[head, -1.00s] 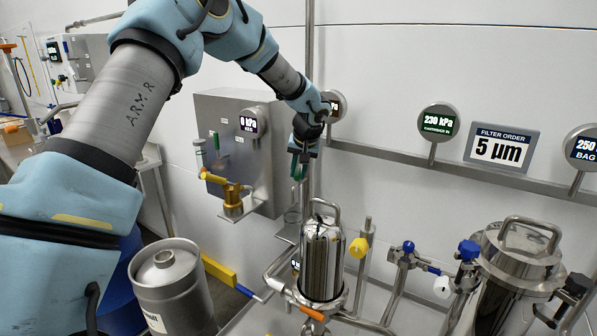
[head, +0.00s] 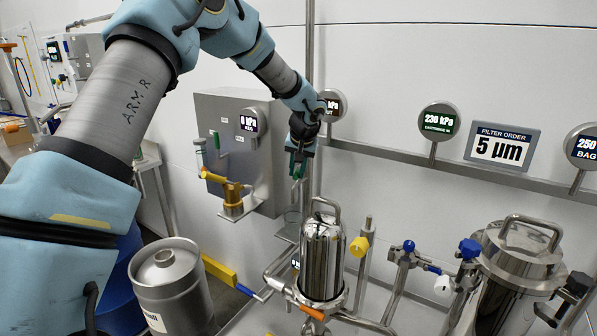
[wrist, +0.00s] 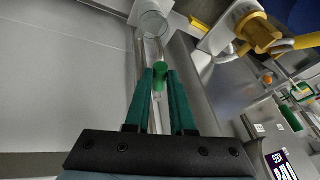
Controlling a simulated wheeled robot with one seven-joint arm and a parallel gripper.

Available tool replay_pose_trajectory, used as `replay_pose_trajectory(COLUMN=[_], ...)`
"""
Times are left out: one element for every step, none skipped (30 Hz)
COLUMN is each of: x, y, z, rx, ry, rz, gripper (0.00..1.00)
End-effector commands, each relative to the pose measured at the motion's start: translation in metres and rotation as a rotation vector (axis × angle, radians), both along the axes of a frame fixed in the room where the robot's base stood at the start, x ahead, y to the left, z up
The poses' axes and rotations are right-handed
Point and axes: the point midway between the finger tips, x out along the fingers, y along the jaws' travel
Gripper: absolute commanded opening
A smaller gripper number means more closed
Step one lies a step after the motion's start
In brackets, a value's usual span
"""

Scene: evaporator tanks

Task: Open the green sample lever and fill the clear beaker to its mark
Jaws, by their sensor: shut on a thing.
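My gripper (head: 298,170) is in front of the wall, right of the steel box, pointing down. In the wrist view its two green fingers (wrist: 160,72) are closed around the green sample lever (wrist: 160,80), whose rounded end shows between the fingertips. In the head view the fingers largely hide the lever. The clear beaker (wrist: 153,25) shows beyond the fingertips in the wrist view. In the head view the beaker (head: 292,216) stands below my gripper, beside the steel filter housing. Its mark and any liquid in it are too small to make out.
The steel box (head: 262,165) with a yellow-handled brass valve (head: 232,195) is close on the left. The polished filter housing (head: 322,265) stands just below and right. A steel rail (head: 400,160) with gauges runs along the wall. A steel keg (head: 172,290) stands lower left.

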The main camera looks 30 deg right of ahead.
Motion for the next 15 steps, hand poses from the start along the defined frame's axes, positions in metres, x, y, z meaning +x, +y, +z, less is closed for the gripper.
replay_pose_trajectory(x=[0.002, 0.003, 0.004, 0.005, 0.005, 0.007, 0.008, 0.008, 0.010, 0.011, 0.011, 0.013, 0.014, 0.014, 0.015], y=[0.002, 0.003, 0.004, 0.005, 0.006, 0.008, 0.009, 0.010, 0.011, 0.012, 0.013, 0.014, 0.015, 0.016, 0.016], z=[0.000, 0.000, 0.001, 0.001, 0.001, 0.001, 0.001, 0.001, 0.002, 0.002, 0.002, 0.002, 0.002, 0.003, 0.003], rx=[-0.002, -0.001, -0.003, -0.002, -0.002, -0.002, -0.002, -0.002, -0.002, -0.002, -0.002, -0.003, -0.002, -0.001, -0.002], ry=[-0.002, -0.002, -0.003, -0.002, -0.002, -0.002, -0.002, -0.002, -0.001, -0.001, -0.001, 0.000, -0.001, 0.000, -0.001], rz=[-0.024, -0.041, -0.067, -0.088, -0.108, -0.136, -0.156, -0.177, -0.204, -0.225, -0.243, -0.267, -0.286, -0.303, -0.324], gripper=[0.00, 0.00, 0.00, 0.00, 0.00, 0.00, 0.00, 0.00, 0.00, 0.00, 0.00, 0.00, 0.00, 0.00, 0.00])
